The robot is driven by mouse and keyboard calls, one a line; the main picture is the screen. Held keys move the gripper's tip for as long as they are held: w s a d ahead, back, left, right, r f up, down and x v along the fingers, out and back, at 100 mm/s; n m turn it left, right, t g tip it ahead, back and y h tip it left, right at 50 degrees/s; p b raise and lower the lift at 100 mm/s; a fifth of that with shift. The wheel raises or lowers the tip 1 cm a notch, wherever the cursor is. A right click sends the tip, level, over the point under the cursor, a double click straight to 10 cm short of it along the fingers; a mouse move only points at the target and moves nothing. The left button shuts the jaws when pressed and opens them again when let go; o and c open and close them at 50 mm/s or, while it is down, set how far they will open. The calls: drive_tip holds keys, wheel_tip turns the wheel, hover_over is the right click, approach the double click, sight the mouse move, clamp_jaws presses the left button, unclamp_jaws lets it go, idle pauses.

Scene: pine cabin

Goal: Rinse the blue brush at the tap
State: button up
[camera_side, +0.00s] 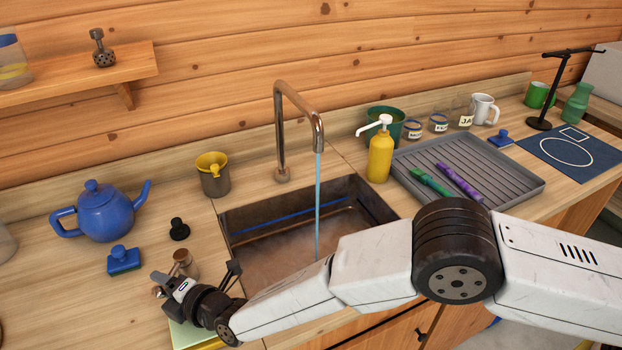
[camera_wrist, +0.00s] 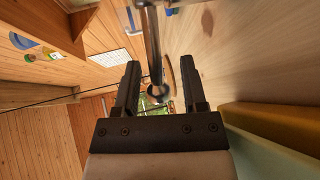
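Water runs in a thin stream from the tap (camera_side: 318,130) into the sink (camera_side: 270,262). A blue block with a knob (camera_side: 124,260) sits on the left counter; it may be the blue brush, but its bristles do not show clearly. A similar small blue knobbed piece (camera_side: 500,139) lies at the right. A thin blue strip (camera_side: 285,220) shows along the sink's back; I cannot tell what it is. My gripper (camera_side: 168,286) is low at the sink's left, apart from the blue block. In the wrist view its fingers (camera_wrist: 160,88) are open, with a metal rod (camera_wrist: 153,45) showing between them.
A blue teapot (camera_side: 105,212), a black knob (camera_side: 179,229) and a brown-topped piece (camera_side: 183,262) stand near my gripper. A yellow pump bottle (camera_side: 380,157) and a grey drying tray (camera_side: 510,180) with green and purple tools are right of the sink.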

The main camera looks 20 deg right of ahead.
drive_tip(key=shift+d+r, duration=0.1)
drive_tip(key=shift+d, duration=0.05)
drive_tip(key=shift+s+d+r, duration=0.1)
drive_tip(key=shift+s+d, duration=0.1)
drive_tip(key=shift+s, duration=0.1)
drive_tip(key=shift+v, duration=3.45)
drive_tip(key=shift+a, duration=0.1)
